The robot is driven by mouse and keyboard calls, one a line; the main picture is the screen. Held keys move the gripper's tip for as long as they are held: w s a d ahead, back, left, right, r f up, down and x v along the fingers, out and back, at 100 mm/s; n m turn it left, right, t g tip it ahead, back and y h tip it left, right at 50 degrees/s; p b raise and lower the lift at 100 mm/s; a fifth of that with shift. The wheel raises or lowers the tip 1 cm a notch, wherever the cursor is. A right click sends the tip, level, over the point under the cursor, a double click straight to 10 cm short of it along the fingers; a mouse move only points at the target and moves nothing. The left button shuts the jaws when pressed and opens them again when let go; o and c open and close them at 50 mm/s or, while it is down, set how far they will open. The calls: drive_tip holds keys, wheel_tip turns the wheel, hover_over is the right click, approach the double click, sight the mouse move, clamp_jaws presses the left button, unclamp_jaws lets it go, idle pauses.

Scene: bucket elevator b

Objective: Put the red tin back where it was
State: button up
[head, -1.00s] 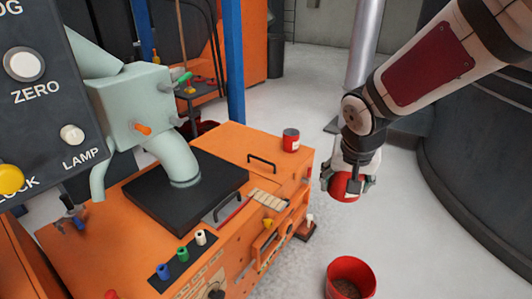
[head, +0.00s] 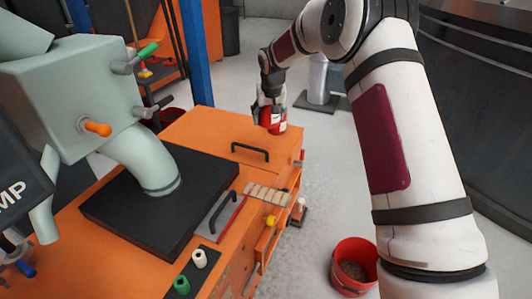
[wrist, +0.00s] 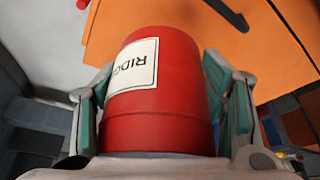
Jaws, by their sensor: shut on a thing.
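The red tin (wrist: 160,105) fills the middle of the wrist view, with a white label whose letters read upside down. My gripper (wrist: 162,120) is shut on it, a finger pressed against each side. In the head view my gripper (head: 270,108) and red tin surface (head: 272,122) are at the far right part of the orange cabinet's top (head: 205,125). I cannot tell whether the held tin touches the top or hangs just above it, nor whether a second red tin stands close beside it.
A black handle (head: 250,151) stands up from the cabinet top near my gripper. A grey-green machine (head: 75,105) sits on a black plate (head: 140,205) to the left. A red bucket (head: 353,265) stands on the floor at the right front.

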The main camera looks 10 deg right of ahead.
sight(266, 147)
drive_tip(key=shift+w+a+f, duration=0.1)
drive_tip(key=shift+w+f, duration=1)
drive_tip(key=shift+w, duration=0.05)
drive_tip(key=shift+w+f+b, duration=0.1)
drive_tip(key=shift+f+b, duration=0.25)
wheel_tip(266, 147, down, 10)
drive_tip(key=b, duration=0.3)
drive_tip(key=shift+r, duration=0.25)
drive_tip(key=shift+f, duration=0.1)
drive_tip(key=o, duration=1.1)
drive_tip(key=shift+f, duration=0.1)
drive_tip(key=shift+r, duration=0.6)
drive_tip(key=p+v, duration=0.3)
drive_tip(key=v, duration=0.8)
drive_tip(key=shift+s, duration=0.2)
